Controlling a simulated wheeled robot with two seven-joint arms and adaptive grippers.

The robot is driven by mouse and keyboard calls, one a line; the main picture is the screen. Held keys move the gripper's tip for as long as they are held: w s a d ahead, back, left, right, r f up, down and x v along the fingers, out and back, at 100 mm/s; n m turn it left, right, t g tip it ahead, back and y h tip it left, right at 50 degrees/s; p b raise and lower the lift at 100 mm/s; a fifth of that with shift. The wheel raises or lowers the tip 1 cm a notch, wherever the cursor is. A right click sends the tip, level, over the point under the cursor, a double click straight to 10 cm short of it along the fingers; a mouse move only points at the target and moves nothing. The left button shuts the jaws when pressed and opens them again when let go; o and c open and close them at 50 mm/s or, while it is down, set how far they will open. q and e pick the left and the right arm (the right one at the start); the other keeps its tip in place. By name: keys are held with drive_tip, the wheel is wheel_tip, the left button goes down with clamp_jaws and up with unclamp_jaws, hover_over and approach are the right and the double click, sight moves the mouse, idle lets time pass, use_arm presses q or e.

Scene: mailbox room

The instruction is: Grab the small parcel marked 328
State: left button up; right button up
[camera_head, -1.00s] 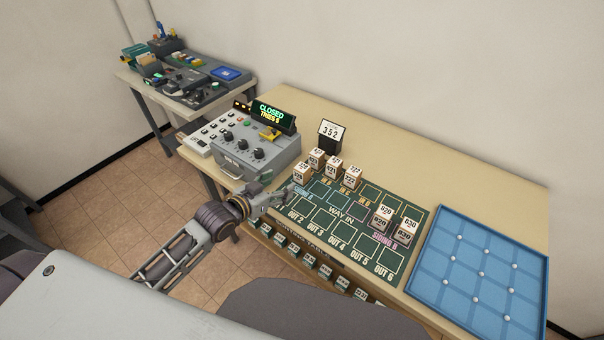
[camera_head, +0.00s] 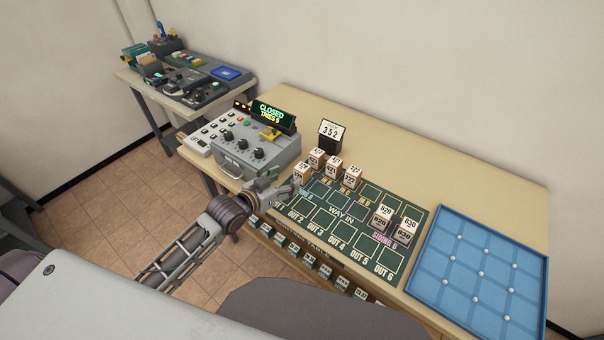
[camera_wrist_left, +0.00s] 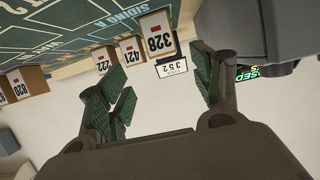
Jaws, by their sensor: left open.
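The small parcel marked 328 (camera_wrist_left: 158,42) is a light box with a white label and a red patch; in the left wrist view it stands just beyond my fingers. In the head view it appears to be the leftmost small box (camera_head: 303,173), at the left end of the green board. My left gripper (camera_head: 286,188) is open and empty, just in front of and left of that box. Its green-padded fingers (camera_wrist_left: 160,84) are spread apart in the wrist view, with the parcel ahead of the gap between them. My right gripper is not in view.
Parcels 421 (camera_wrist_left: 129,49) and 222 (camera_wrist_left: 103,60) stand close beside it. A grey control box (camera_head: 257,148) with a CLOSED display is just left. A 352 sign (camera_head: 330,133) stands behind. More parcels (camera_head: 381,219) and a blue tray (camera_head: 475,270) lie to the right.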

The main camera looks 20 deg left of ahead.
sight(299, 170)
use_arm(q)
drive_tip(key=shift+x, duration=2.75)
drive_tip(key=shift+a+p+x, duration=0.2)
drive_tip(key=shift+p+x, duration=0.1)
drive_tip(key=shift+x, duration=2.4)
drive_tip(key=shift+r, duration=0.1)
drive_tip(key=c, duration=1.2)
